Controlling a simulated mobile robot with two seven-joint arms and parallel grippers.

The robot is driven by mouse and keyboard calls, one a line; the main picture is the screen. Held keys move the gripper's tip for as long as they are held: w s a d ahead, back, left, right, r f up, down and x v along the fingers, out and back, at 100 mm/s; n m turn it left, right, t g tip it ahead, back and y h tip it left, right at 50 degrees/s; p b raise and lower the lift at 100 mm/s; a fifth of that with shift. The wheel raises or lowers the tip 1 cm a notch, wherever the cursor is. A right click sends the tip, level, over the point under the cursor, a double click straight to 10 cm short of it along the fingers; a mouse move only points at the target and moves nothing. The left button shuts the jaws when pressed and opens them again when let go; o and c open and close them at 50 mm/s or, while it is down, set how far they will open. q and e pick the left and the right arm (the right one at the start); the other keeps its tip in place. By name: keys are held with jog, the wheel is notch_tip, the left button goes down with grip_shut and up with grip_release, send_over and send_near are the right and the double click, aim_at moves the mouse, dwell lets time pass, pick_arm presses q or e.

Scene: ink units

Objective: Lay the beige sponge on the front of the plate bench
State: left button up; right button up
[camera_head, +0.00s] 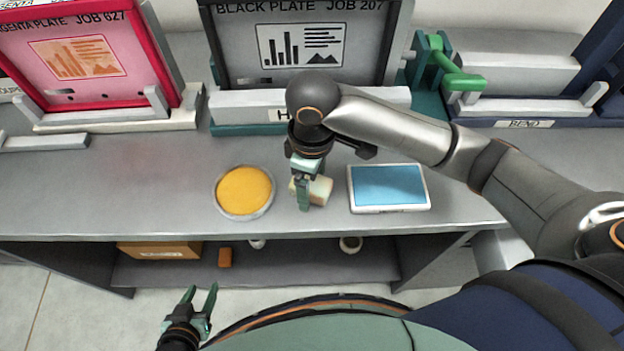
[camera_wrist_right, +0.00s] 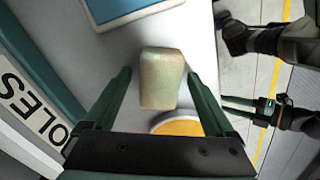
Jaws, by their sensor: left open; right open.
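The beige sponge (camera_head: 320,189) lies on the front of the grey bench (camera_head: 120,190), between a round yellow-topped dish and a blue-topped tray. My right gripper (camera_head: 303,197) points down over the sponge and hides part of it in the head view. In the right wrist view the sponge (camera_wrist_right: 161,78) sits between the open green fingers of my right gripper (camera_wrist_right: 160,90), with gaps at both sides. My left gripper (camera_head: 200,299) is open and empty, low in front of the bench.
The round yellow dish (camera_head: 244,191) is left of the sponge, and the blue tray (camera_head: 388,187) is right. Plate units stand behind, including the black plate (camera_head: 301,45) and magenta plate (camera_head: 75,60).

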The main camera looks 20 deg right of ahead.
aim_at(312, 183)
notch_tip(312, 183, up, 12)
jog(key=p, duration=0.3)
dwell(0.3)
